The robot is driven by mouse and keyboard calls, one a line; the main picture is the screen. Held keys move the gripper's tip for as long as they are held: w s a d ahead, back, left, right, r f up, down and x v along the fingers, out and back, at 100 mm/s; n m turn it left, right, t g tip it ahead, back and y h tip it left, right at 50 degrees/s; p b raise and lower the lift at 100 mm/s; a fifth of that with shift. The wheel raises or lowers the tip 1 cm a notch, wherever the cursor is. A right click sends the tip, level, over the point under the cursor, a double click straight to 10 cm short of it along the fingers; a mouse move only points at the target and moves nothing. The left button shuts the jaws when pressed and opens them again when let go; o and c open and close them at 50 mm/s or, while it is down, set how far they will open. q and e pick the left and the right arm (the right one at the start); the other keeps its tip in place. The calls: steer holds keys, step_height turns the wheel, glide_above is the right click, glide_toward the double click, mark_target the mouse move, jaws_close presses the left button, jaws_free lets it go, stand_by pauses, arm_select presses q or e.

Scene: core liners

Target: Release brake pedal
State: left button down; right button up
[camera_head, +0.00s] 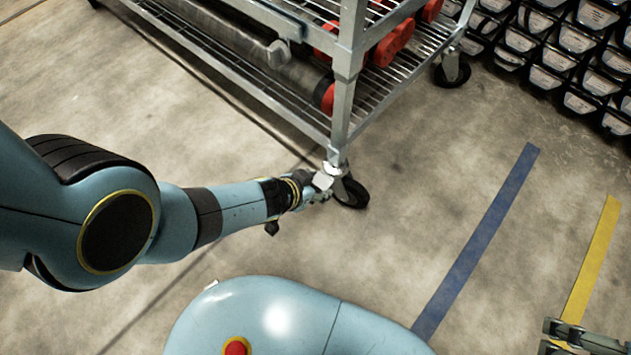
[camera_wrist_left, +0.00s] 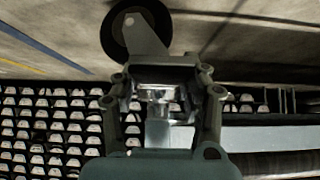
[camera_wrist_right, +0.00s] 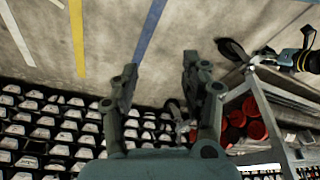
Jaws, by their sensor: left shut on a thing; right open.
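A metal cart (camera_head: 345,75) stands on the floor at the top of the head view. Its near caster wheel (camera_head: 352,193) has a black tyre and also shows in the left wrist view (camera_wrist_left: 125,32). My left gripper (camera_head: 322,184) is at this caster. In the left wrist view its fingers are shut on a shiny metal part, the brake pedal (camera_wrist_left: 157,94), below the caster's fork. The fingers hide part of the pedal. My right gripper (camera_wrist_right: 155,75) is open and empty, away from the cart; its fingers show at the lower right of the head view (camera_head: 572,338).
The cart's wire shelf carries grey tubes (camera_head: 240,45) and red-ended cylinders (camera_head: 390,45). Another caster (camera_head: 452,70) is at the cart's right. Stacked black bins (camera_head: 560,50) fill the upper right. The floor with blue (camera_head: 480,240) and yellow (camera_head: 592,260) stripes is clear.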

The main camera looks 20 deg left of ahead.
arm_select(q)
steer(key=shift+r+p, duration=0.1)
steer(key=shift+p, duration=0.25)
arm_select(e)
steer(key=shift+s+d+f, duration=0.2)
steer(key=shift+s+f, duration=0.1)
steer(key=shift+f, duration=0.4)
arm_select(q)
steer(key=shift+g, duration=0.3)
steer(key=c, duration=0.6)
jaws_free()
steer(key=shift+c, duration=0.2)
steer(key=shift+s, duration=0.1)
arm_select(e)
steer(key=shift+s, duration=0.15)
